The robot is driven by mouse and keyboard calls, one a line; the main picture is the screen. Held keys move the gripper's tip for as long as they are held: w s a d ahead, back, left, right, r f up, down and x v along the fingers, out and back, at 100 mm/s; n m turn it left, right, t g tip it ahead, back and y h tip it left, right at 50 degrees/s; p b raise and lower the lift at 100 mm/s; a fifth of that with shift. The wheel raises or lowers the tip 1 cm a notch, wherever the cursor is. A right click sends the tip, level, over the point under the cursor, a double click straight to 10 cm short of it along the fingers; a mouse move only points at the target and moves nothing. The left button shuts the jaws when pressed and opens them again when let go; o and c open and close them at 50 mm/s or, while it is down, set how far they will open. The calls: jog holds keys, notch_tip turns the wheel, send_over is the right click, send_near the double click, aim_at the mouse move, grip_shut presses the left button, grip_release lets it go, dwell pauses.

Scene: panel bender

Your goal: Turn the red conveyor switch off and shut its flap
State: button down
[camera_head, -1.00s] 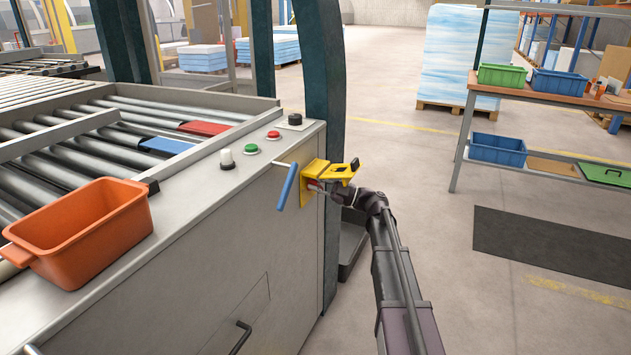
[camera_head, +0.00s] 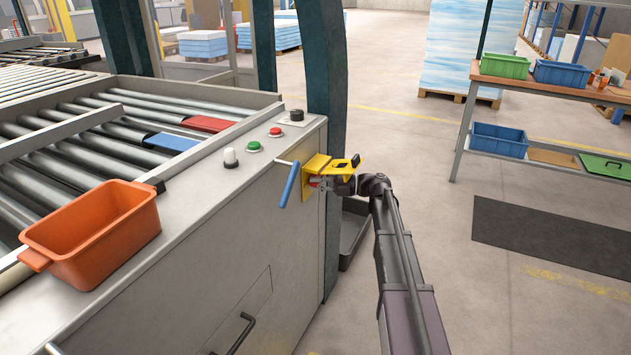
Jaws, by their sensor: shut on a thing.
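The yellow switch housing (camera_head: 309,190) is mounted on the side of the grey machine cabinet, near its right corner. Its yellow flap (camera_head: 318,164) stands open, sticking out roughly level above the switch. A little of the red switch (camera_head: 313,182) shows under the flap; its exact turn angle is too small to read. My gripper (camera_head: 319,184) reaches in from the right below the flap and is shut on the red switch. The fingertips are partly hidden by the flap and small in view.
A blue-handled lever (camera_head: 289,185) sticks out just left of the housing. An orange bin (camera_head: 95,235) and several buttons sit on the cabinet top. A dark green post (camera_head: 327,70) rises behind the corner. Open floor lies right, with a dark mat (camera_head: 550,240) and a shelf table (camera_head: 550,95).

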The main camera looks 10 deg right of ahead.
jog(key=shift+w+d, duration=0.15)
jog(key=shift+w, duration=0.05)
dwell(0.3)
jog(key=c, duration=0.6)
grip_release()
jog(key=shift+c, duration=0.2)
jog(key=shift+s, duration=0.1)
jog(key=v, duration=1.2)
jog(key=shift+s, duration=0.1)
